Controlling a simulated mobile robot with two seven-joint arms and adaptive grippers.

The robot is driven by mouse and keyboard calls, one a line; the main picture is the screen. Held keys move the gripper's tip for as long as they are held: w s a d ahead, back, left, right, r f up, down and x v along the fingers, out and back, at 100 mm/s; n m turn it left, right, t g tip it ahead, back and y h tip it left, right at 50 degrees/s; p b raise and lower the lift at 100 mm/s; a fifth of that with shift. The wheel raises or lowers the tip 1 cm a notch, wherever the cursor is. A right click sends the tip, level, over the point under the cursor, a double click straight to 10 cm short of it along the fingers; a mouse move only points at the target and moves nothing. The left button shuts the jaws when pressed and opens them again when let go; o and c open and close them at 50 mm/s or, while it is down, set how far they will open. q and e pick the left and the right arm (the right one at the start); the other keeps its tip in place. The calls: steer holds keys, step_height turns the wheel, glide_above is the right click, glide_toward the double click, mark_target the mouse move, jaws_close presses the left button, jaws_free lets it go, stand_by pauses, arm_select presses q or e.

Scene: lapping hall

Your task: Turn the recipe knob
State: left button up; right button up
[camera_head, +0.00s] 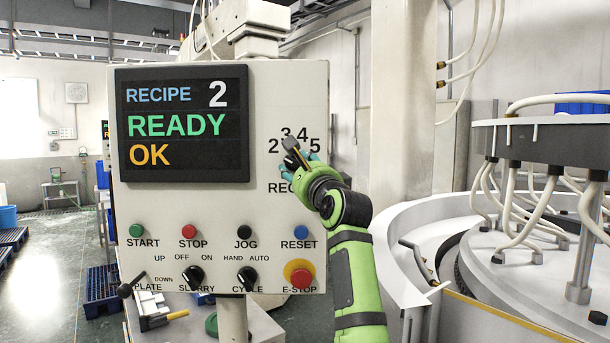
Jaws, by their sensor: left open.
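The white control panel (220,205) faces me. Its dark screen (180,165) reads RECIPE 2, READY and OK. My left gripper (297,156) is at the recipe dial on the panel's right side, its fingers pointing at the panel face. It is open. The gripper and its green wrist cover the recipe knob, so I cannot tell the knob's pointer or whether the fingers touch it. Dial numbers 2, 3, 4 and 5 show around the fingers, and the recipe label below is partly covered. My right gripper is not in view.
Below the dial are the green START (137,231), red STOP (189,231), black JOG (245,231) and blue RESET (300,231) buttons. Lower are the slurry knob (192,275), cycle knob (247,278), plate lever (126,290) and red E-STOP (301,278). A lapping machine (500,240) stands right.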

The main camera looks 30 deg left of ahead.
arm_select(q)
steer(key=v, duration=1.1)
steer(key=shift+s+d, duration=0.25)
